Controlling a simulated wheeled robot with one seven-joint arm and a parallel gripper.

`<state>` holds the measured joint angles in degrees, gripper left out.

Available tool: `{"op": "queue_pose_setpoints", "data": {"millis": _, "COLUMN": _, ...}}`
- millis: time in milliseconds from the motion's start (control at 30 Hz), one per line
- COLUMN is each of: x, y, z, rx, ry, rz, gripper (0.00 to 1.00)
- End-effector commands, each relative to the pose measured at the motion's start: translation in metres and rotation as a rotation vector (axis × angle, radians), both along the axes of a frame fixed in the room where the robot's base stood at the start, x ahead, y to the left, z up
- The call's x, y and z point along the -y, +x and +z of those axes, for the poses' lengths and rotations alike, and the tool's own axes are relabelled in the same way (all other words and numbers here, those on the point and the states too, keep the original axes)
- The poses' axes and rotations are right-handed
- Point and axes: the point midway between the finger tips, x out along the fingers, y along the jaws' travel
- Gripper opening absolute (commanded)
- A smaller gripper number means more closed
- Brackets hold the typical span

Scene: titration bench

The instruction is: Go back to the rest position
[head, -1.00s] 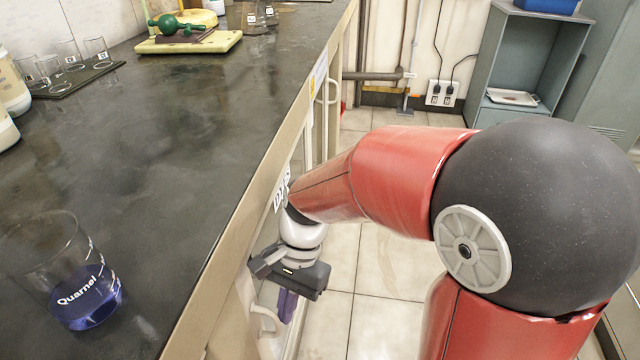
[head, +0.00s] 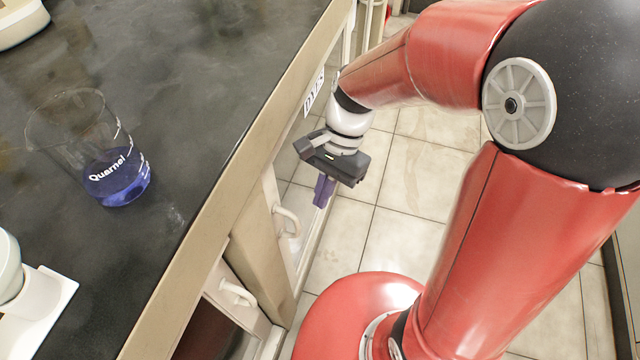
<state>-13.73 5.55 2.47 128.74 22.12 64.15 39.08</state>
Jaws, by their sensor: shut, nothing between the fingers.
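My gripper (head: 322,192) hangs beside the front of the bench, below the level of its top, over the tiled floor. Its purple fingers point down and are shut with nothing between them. My red arm bends from the right side of the view down to it. The gripper is apart from the bench front and the cabinet handles.
A glass beaker (head: 88,150) labelled Quarnel, with blue liquid, stands on the dark bench top (head: 200,75) at left. White equipment (head: 40,300) sits at the lower left. Cabinet handles (head: 287,222) stick out below the bench edge. Tiled floor (head: 400,240) is clear around the gripper.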

Motion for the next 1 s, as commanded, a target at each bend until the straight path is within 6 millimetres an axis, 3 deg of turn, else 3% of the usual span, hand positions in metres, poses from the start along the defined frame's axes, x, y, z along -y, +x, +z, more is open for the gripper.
{"op": "queue_pose_setpoints", "data": {"millis": 33, "x": 0.003, "y": 0.006, "z": 0.016, "rx": 0.011, "ry": 0.002, "rz": -0.001, "gripper": 0.00}}
{"op": "queue_pose_setpoints", "data": {"millis": 100, "x": 0.007, "y": 0.012, "z": 0.031, "rx": 0.012, "ry": 0.002, "rz": -0.001, "gripper": 0.00}}
{"op": "queue_pose_setpoints", "data": {"millis": 333, "x": 0.018, "y": 0.027, "z": 0.067, "rx": 0.010, "ry": 0.000, "rz": -0.001, "gripper": 0.00}}
{"op": "queue_pose_setpoints", "data": {"millis": 500, "x": 0.021, "y": 0.031, "z": 0.079, "rx": 0.009, "ry": 0.001, "rz": -0.002, "gripper": 0.00}}
{"op": "queue_pose_setpoints", "data": {"millis": 800, "x": 0.024, "y": 0.031, "z": 0.082, "rx": 0.022, "ry": 0.000, "rz": 0.004, "gripper": 0.00}}
{"op": "queue_pose_setpoints", "data": {"millis": 1000, "x": 0.053, "y": 0.016, "z": 0.100, "rx": 0.225, "ry": -0.006, "rz": 0.096, "gripper": 0.00}}
